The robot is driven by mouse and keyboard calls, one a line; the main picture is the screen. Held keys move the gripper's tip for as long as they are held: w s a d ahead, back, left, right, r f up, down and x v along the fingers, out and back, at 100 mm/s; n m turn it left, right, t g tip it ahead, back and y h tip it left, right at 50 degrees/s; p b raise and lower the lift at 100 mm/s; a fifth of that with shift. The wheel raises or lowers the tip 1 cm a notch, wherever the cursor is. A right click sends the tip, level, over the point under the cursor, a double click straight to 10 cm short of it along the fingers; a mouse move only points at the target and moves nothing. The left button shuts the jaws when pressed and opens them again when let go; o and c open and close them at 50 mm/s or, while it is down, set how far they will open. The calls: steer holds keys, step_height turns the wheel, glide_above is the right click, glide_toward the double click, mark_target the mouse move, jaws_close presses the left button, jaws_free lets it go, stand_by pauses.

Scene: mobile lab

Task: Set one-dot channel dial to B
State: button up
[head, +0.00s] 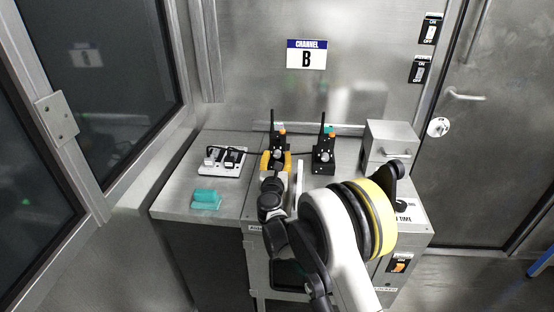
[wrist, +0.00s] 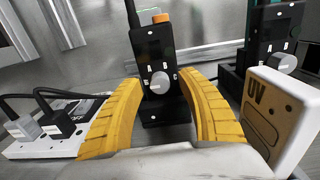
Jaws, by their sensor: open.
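Two black radios with antennas stand upright at the back of the metal counter in the head view: a left radio (head: 279,139) and a right radio (head: 325,152). In the wrist view the left radio (wrist: 152,50) faces me, with a grey round dial (wrist: 159,83) on its front. The right radio (wrist: 270,35) has a similar dial (wrist: 285,62). A sign (head: 306,55) on the wall reads CHANNEL B.
A white power strip (head: 222,161) with plugs lies left of the radios. A teal block (head: 206,198) lies at the counter's front left. A white UV-marked box (wrist: 283,115) stands close at the right of my gripper. A metal box (head: 390,146) stands right of the radios.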

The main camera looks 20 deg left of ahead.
steer(key=shift+w, duration=0.2)
steer(key=shift+c, duration=0.4)
jaws_close()
steer(key=m, duration=0.4)
steer(key=shift+m, duration=0.4)
steer(key=shift+o, duration=0.4)
jaws_free()
